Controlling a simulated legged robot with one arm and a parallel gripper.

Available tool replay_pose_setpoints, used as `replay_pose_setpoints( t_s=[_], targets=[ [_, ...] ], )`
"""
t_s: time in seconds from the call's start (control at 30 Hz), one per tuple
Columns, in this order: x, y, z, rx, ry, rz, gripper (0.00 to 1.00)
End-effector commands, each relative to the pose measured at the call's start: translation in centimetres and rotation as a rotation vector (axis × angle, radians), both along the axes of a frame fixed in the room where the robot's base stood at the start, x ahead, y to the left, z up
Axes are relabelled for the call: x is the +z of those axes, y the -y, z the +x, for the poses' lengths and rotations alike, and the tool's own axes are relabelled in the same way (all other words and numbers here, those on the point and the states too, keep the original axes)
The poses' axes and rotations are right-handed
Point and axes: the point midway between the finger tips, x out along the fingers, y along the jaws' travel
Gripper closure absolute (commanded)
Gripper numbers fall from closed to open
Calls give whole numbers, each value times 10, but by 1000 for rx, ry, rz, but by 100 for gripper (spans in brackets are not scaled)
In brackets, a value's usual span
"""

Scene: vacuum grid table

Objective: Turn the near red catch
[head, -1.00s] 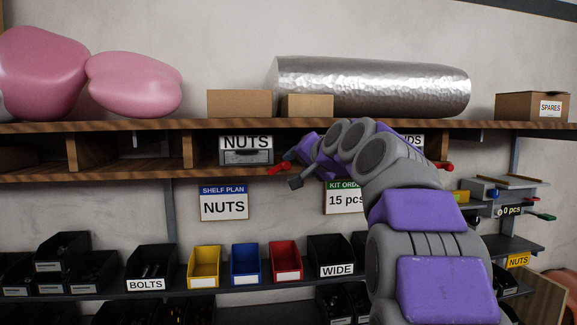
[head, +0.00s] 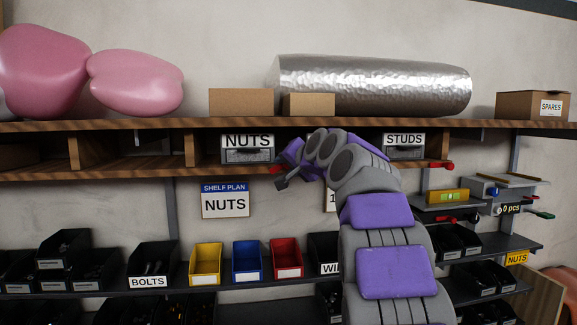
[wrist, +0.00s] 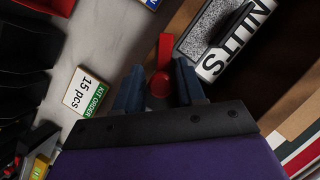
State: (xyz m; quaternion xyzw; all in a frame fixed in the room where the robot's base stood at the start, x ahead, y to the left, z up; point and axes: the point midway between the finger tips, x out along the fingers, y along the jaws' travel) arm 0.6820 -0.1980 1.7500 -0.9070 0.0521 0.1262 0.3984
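The near red catch (head: 278,169) sits on the shelf front below the NUTS drawer (head: 247,150). In the wrist view, the red catch (wrist: 164,52) shows a round hub and a straight lever reaching up in the picture. My gripper (wrist: 159,68) has one dark blue finger on each side of the catch, and the fingers are apart. I cannot tell whether either finger touches it. In the head view my gripper (head: 282,178) is at the catch, partly hidden behind my own wrist. A second red catch (head: 442,165) sits by the STUDS drawer (head: 404,146).
The wooden shelf (head: 100,173) runs above and beside my gripper. A NUTS shelf-plan sign (head: 225,200) hangs below it. Yellow (head: 206,262), blue (head: 246,260) and red (head: 286,260) bins stand lower down. A kit order card (wrist: 88,92) hangs near the gripper.

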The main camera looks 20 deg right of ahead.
Motion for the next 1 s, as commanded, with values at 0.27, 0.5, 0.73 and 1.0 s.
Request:
replay_pose_setpoints(
  t_s=[0.27, 0.5, 0.73, 1.0],
  targets=[
    [-1, 2, 0, 0, -1, 1, 88],
    [-2, 3, 1, 0, -3, 0, 100],
    [0, 2, 1, 0, -15, -36, 100],
    [6, -3, 3, 1, -63, -192, 100]
  ],
)
